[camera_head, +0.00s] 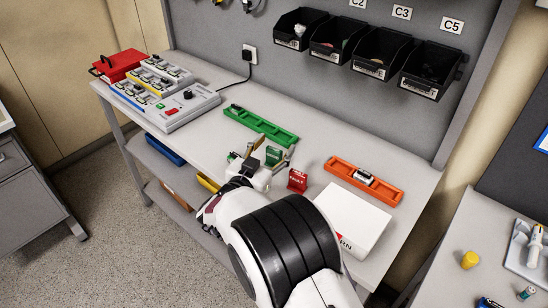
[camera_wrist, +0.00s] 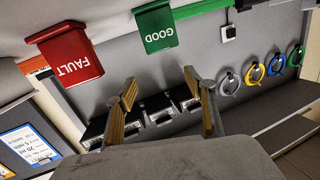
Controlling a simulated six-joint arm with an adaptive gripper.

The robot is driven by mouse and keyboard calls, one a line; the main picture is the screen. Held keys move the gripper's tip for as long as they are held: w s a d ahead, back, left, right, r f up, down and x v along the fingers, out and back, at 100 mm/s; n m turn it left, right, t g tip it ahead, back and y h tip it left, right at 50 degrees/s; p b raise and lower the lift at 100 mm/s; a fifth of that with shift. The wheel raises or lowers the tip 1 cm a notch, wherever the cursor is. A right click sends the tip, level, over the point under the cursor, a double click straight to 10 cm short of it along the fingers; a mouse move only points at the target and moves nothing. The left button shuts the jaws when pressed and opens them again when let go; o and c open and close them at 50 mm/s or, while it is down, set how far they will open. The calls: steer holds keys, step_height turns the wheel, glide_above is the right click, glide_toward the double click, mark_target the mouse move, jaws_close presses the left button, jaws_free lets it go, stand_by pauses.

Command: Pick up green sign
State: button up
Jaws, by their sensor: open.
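The green sign (camera_head: 274,155) stands on the table just beyond my gripper in the head view. In the wrist view the green sign (camera_wrist: 157,27), lettered "GOOD", is at the top, beyond my fingertips. My gripper (camera_wrist: 160,82) is open, with its two tan-padded fingers apart and nothing between them. The sign appears apart from both fingers. In the head view my wrist partly covers the gripper, so the exact gap to the sign is hard to tell.
A red "FAULT" sign (camera_head: 297,180) stands close to the right. A green tray (camera_head: 262,127) lies behind, an orange tray (camera_head: 365,181) and a white box (camera_head: 350,222) to the right. Black bins (camera_head: 380,55) hang on the back panel. A grey control unit (camera_head: 175,107) sits at left.

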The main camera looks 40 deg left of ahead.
mark_target(273, 155)
steer(key=shift+t+h, duration=0.6)
steer(key=s+f, duration=0.3)
steer(key=s, duration=0.1)
steer(key=s+a+f, duration=0.1)
steer(key=s+f, duration=0.1)
steer(key=shift+s+f, duration=0.1)
steer(key=shift+f, duration=0.25)
steer(key=shift+w+a, duration=0.25)
steer(key=shift+w, duration=1.05)
steer(key=shift+w, duration=0.15)
steer(key=shift+w+a, duration=0.2)
steer(key=shift+w, duration=1)
steer(key=shift+w+a, duration=0.2)
steer(key=shift+w, duration=1)
steer(key=c, duration=1.1)
